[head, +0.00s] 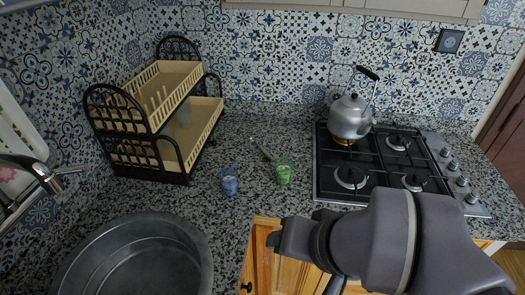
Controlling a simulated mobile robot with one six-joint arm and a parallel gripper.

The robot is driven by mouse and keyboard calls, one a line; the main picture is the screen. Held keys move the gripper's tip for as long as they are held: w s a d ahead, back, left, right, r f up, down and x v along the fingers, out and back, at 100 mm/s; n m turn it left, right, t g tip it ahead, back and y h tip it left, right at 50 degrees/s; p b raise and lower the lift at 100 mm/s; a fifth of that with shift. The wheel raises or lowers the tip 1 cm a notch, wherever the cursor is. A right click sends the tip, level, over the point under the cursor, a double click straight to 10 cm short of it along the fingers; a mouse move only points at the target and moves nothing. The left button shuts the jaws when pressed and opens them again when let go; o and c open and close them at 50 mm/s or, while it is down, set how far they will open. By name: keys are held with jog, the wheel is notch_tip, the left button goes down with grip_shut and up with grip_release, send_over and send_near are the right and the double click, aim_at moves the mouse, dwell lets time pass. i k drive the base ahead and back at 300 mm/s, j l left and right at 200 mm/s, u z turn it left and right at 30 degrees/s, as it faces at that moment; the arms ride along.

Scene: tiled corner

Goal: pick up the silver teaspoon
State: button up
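A thin silver item that looks like the teaspoon (262,149) shows on the speckled counter, slanting from upper left down to the rim of a green patterned cup (284,173). I cannot tell whether it stands in the cup or lies behind it. My arm comes in from the lower right, and its grey links lie in front of the counter edge, below and right of the cup. The fingers of my gripper do not show. The arm is apart from the spoon and the cup.
A blue patterned cup (229,182) stands left of the green one. A two-tier dish rack (150,140) is at the back left, a round sink (75,262) at front left. A gas hob (330,178) with a kettle (350,118) is right. Counter between the cups and wall is clear.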

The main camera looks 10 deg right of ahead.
aim_at(268, 156)
jog(key=i+l+u, duration=0.25)
jog(key=u, duration=0.2)
jog(key=i+l+u, duration=0.15)
jog(key=l+u, duration=0.3)
jog(key=i+l+u, duration=0.15)
jog(key=l+u, duration=0.3)
jog(key=j, duration=0.1)
